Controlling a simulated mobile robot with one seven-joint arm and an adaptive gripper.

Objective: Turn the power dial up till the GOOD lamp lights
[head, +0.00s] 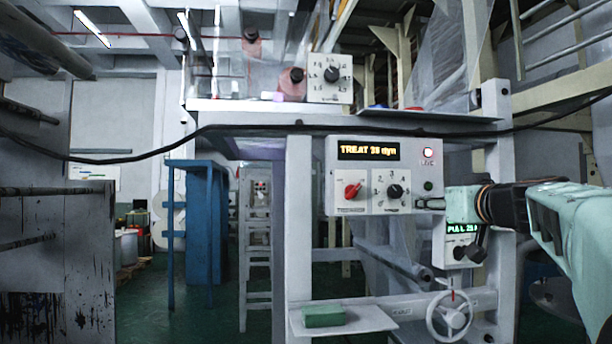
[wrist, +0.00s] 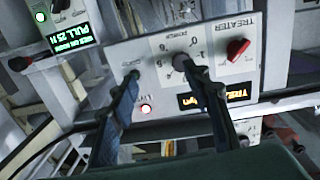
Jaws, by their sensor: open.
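The white treater panel (head: 336,205) carries an amber display (head: 368,151) reading TREAT and a number that looks like 38 dyn. The black power dial (head: 396,191) sits on a numbered plate; it also shows upside down in the wrist view (wrist: 182,62). My gripper (wrist: 163,74) is open before the panel. Its right finger appears close to the dial; contact cannot be told.
A red knob (head: 352,190) is left of the dial. A smaller unit with a green display (head: 464,228) is below right, above a handwheel (head: 449,316). A black cable (head: 250,127) crosses above the panel. A green block (head: 323,316) lies on a low shelf.

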